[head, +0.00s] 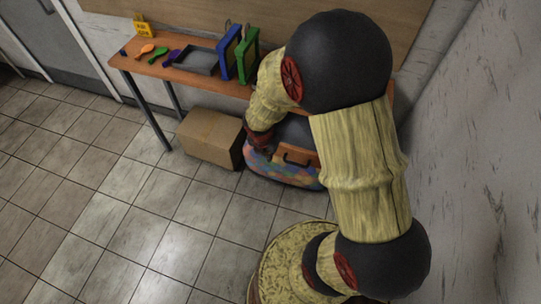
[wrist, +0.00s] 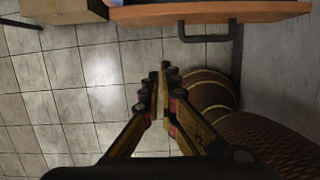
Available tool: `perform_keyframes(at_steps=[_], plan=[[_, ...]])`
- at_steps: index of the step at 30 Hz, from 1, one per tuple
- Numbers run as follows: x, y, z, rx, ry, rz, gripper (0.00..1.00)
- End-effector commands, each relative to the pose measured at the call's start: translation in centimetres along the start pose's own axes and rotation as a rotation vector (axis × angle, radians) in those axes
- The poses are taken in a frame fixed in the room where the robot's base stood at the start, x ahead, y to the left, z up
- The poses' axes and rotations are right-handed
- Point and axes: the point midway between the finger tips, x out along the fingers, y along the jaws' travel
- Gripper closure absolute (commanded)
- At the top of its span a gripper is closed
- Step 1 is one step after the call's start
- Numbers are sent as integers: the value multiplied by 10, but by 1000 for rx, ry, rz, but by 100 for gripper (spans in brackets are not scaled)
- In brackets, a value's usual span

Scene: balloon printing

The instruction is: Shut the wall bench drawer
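The wall bench drawer's orange-brown front (wrist: 265,12) crosses the top of the wrist view, with a dark bar handle (wrist: 209,38) on it. In the head view part of the orange front (head: 300,156) shows beside my arm, standing out from below the bench (head: 150,66). My arm hides much of the drawer, so how far it is out is hard to tell. My gripper (wrist: 163,70) has its fingertips together with nothing visible between them. It is apart from the handle in the wrist picture, below and left of it. In the head view the fingers are hardly visible.
A cardboard box (head: 210,138) stands on the floor left of the drawer. A colourful patterned item (head: 262,172) sits low beside my gripper. Tiled floor is clear at left; a wall is close at right.

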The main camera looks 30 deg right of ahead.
Motion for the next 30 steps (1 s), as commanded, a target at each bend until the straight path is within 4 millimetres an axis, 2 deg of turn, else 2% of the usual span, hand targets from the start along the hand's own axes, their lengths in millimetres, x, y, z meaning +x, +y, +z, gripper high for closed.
perform_keyframes(at_steps=[5,20,24,30], plan=[[12,0,0,-22,1,-1,100],[106,-1,-2,-18,2,-2,100],[106,0,22,-14,0,-1,100],[109,0,36,-17,1,-1,100]])
